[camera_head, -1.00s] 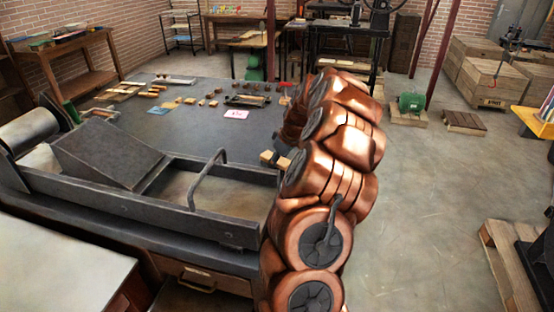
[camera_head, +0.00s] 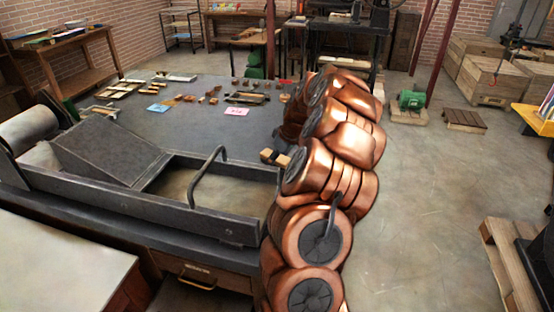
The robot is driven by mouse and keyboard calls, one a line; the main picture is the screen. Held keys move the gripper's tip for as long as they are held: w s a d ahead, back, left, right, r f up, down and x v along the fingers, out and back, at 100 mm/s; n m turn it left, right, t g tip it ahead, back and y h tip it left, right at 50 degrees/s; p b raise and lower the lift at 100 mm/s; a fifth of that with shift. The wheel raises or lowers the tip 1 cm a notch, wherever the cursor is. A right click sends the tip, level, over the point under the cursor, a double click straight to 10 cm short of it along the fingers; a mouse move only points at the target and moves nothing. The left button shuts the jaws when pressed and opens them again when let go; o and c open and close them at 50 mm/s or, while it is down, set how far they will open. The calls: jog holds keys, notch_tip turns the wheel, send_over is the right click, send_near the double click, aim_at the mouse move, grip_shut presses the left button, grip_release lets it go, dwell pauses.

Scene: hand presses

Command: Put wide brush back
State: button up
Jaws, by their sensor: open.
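I cannot pick out a wide brush with certainty. Small wooden and brown pieces (camera_head: 210,96) lie in a loose spread along the far part of the dark bench top (camera_head: 190,125), too small to name. My copper arm rises along the bench's right side and bends away from me. My gripper does not show; the arm's own links seem to hide it. A small tan and black object (camera_head: 274,158) sits by the arm's left side, and I cannot tell what it is.
A press bed with a raised handle (camera_head: 208,170) and a slanted plate (camera_head: 108,152) fills the near bench. A pink card (camera_head: 236,111) and blue card (camera_head: 157,107) lie behind it.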

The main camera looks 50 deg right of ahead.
jog(key=b+v, duration=0.3)
jog(key=v, duration=0.9)
jog(key=shift+r, duration=0.2)
jog(key=shift+n+g+y, duration=0.6)
jog(key=a, duration=0.5)
jog(key=w+a+r, duration=0.1)
jog(key=a, duration=0.5)
jog(key=w+a+r, duration=0.1)
jog(key=a, duration=0.4)
jog(key=shift+w+a, duration=0.15)
jog(key=shift+a, duration=0.1)
jog(key=shift+g, duration=0.8)
jog(key=s+a, duration=0.1)
jog(key=a, duration=0.3)
jog(key=s+a, duration=0.2)
jog(key=a, duration=0.3)
jog(key=s+a, duration=0.1)
jog(key=a, duration=0.3)
jog(key=shift+s+a+f, duration=0.4)
jog(key=s+a+f+g, duration=0.1)
jog(key=s+a+f, duration=0.1)
jog(key=s+a, duration=0.2)
jog(key=s+a+f+m+g+h, duration=0.1)
jog(key=s+a+f, duration=0.2)
jog(key=s, duration=0.8)
jog(key=s+a+f+m+g, duration=0.1)
jog(key=s+a+f, duration=0.2)
jog(key=s+a, duration=0.2)
jog(key=s, duration=0.3)
jog(key=shift+g+h, duration=0.3)
